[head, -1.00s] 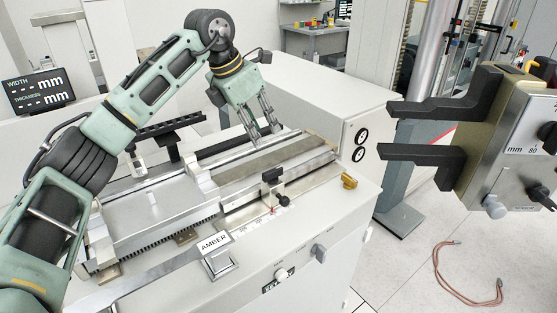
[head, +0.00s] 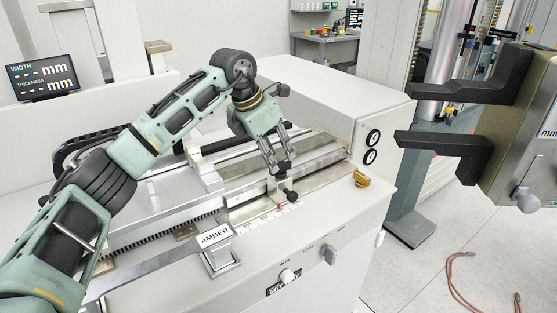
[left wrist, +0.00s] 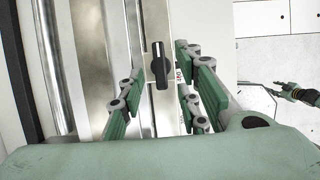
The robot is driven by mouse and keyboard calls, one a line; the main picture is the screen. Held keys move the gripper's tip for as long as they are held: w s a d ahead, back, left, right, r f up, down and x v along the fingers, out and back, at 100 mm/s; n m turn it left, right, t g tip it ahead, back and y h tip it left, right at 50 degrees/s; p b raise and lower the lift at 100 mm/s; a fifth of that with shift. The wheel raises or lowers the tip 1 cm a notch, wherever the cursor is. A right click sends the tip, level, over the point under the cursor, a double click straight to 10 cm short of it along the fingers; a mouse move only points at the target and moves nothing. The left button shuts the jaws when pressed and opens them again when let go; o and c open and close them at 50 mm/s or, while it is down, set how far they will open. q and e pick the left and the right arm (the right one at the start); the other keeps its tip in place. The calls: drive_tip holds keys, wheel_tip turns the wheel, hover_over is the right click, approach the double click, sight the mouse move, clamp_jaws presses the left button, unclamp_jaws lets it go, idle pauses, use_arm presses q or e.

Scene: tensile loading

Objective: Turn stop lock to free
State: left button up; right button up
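The stop lock is a black knob; in the left wrist view the knob (left wrist: 160,66) stands lengthwise between my fingers, with clear gaps on both sides. In the head view the knob (head: 291,196) shows at the front of the small sliding stop, beside the scale. My left gripper (head: 280,163) points down over the stop and hides part of it. Its fingers (left wrist: 158,95) are open and hold nothing.
The AMBER sign (head: 215,237) stands on the machine's front left. Black jaws (head: 450,145) jut in from the right.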

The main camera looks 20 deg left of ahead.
sight(280, 163)
use_arm(q)
drive_tip(key=x, duration=0.2)
drive_tip(key=shift+w+f, duration=0.15)
drive_tip(key=shift+f, duration=0.1)
drive_tip(key=shift+w+d+f, duration=0.1)
drive_tip(key=shift+f, duration=0.3)
drive_tip(key=c, duration=0.8)
use_arm(e)
drive_tip(key=shift+s+d+r, duration=0.1)
drive_tip(key=shift+s+r, duration=0.2)
drive_tip(key=shift+s, duration=0.5)
